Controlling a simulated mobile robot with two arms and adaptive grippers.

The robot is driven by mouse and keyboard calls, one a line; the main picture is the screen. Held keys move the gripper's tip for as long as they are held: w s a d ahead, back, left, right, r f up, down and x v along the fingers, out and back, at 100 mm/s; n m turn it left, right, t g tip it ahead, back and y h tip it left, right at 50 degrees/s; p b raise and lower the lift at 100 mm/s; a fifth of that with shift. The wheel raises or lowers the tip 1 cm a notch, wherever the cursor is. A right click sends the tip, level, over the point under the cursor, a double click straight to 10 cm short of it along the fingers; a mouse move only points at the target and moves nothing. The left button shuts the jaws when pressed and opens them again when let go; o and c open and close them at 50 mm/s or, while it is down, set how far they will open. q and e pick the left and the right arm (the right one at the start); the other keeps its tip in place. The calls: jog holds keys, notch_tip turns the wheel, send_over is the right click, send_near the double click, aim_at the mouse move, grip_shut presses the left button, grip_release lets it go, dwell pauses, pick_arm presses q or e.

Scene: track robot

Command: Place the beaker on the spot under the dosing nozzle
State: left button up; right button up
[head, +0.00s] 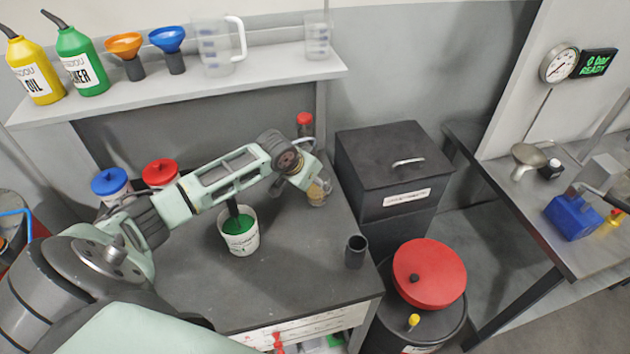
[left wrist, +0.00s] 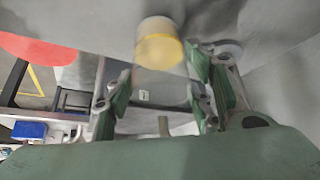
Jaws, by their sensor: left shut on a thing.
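My left gripper (head: 312,181) is shut on the beaker (head: 318,193), a small clear vessel with a yellowish part, above the right side of the dark bench. In the left wrist view, green finger pads stand on both sides of the clear beaker (left wrist: 160,82). A yellow and white round part (left wrist: 160,47) shows at its far end; I cannot tell whether it is contents or something behind. My right gripper is not in view. I cannot make out the dosing nozzle or the spot under it for sure.
A white can with green paint (head: 240,240) stands under my left arm. A dark open cup (head: 355,251) stands near the right edge of the bench (head: 290,285). A black lidded box (head: 394,165) and a red-lidded drum (head: 430,272) are to the right. A metal table (head: 520,215) stands far right.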

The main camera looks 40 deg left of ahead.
pick_arm(q)
jog(key=shift+f, duration=0.2)
jog(key=shift+s, duration=0.1)
jog(key=shift+f, duration=0.1)
jog(key=o, duration=1.2)
jog(key=shift+f, duration=0.1)
jog(key=b+v, duration=0.2)
jog(key=v, duration=1)
